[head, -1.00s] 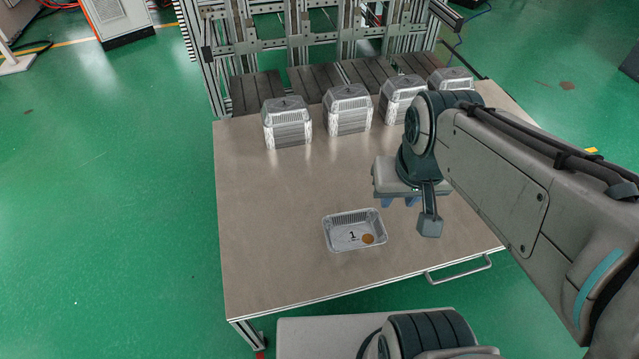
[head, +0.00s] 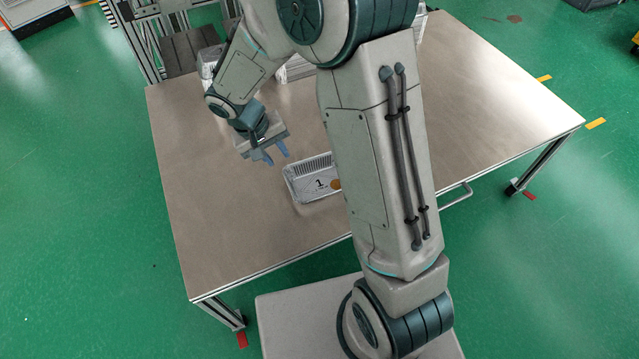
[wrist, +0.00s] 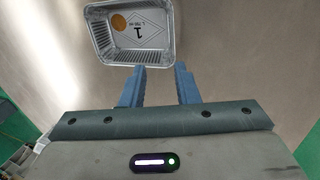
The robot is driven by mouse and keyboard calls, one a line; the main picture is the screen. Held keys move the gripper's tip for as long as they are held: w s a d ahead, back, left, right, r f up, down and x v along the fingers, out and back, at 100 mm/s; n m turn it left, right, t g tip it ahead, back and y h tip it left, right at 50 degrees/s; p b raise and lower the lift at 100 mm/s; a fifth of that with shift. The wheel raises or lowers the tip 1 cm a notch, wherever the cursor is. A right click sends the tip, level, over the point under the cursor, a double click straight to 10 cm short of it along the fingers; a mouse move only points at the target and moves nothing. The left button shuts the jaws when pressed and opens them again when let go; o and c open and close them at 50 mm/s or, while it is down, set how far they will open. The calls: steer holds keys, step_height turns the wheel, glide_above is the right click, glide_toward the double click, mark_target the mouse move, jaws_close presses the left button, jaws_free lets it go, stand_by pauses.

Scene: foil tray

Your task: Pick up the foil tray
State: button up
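The foil tray (head: 301,183) lies on the table, open side up, with a "1" mark and a round orange-brown spot inside. My arm hides its right end in the head view. My gripper (head: 276,157) is above the table, at the tray's upper left in the head view.
The tray lies on a tan table (head: 190,200) with clear surface around it. Stacked foil trays (head: 296,68) stand at the back, mostly hidden by my arm. A metal handle (head: 458,196) sticks out from the front edge.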

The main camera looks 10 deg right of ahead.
mark_target(290, 185)
steer(key=x, duration=0.3)
steer(key=a+b+x, duration=0.1)
steer(key=x, duration=0.6)
steer(key=shift+w+a+f+b, duration=0.15)
steer(key=shift+a+f+b, duration=0.2)
steer(key=shift+f, duration=0.25)
steer(key=shift+b+x, duration=0.4)
steer(key=shift+x, duration=2.15)
steer(key=shift+s+f+b, duration=0.2)
steer(key=shift+s+b, duration=0.1)
jaws_close()
